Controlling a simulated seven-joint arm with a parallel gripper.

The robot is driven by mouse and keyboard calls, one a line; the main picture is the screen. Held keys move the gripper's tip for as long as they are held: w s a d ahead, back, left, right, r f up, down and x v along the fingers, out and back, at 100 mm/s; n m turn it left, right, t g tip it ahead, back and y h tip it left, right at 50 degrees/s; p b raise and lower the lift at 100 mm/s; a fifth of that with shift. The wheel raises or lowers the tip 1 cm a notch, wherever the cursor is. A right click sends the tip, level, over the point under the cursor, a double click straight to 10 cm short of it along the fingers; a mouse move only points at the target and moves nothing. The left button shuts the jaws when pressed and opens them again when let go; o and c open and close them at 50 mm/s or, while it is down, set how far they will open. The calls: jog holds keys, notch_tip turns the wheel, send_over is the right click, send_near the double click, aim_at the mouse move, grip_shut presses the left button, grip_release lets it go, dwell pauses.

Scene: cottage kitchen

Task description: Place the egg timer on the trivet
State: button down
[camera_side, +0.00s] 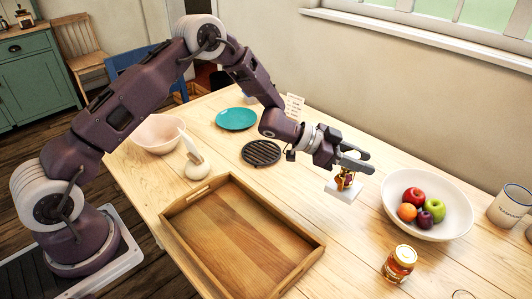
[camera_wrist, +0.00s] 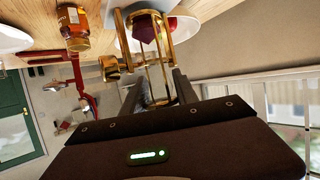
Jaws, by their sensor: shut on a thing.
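The egg timer (camera_side: 345,181) has a brass frame and dark red sand. My gripper (camera_side: 362,161) is shut on it, reaching out sideways to the right. In the wrist view the timer (camera_wrist: 152,45) stands between the two fingers, its brass posts and glass visible. A small white slab (camera_side: 344,194) shows directly below the timer; I cannot tell whether the two touch. The trivet (camera_side: 261,153) is a round, black, slatted disc lying bare on the table, left of my gripper and apart from it.
A wooden tray (camera_side: 172,209) fills the front middle. A white bowl (camera_side: 458,226) of fruit and a honey jar (camera_side: 399,264) stand right of the timer.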

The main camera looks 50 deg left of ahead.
jog(key=w+a+n+t+y, duration=0.1)
jog(key=w+a+n+y, duration=0.15)
jog(key=a, duration=0.95)
jog(key=w+a+r+n+t+y, duration=0.1)
jog(key=a+n+t+y, duration=0.15)
jog(key=a, duration=1.05)
jog(key=w+a+n+t+y, duration=0.1)
jog(key=a+n+y, duration=0.2)
jog(key=a, duration=0.9)
notch_tip(320, 180, down, 9)
jog(key=c, duration=0.9)
grip_release()
jog(key=shift+f, duration=0.2)
jog(key=shift+c, duration=0.2)
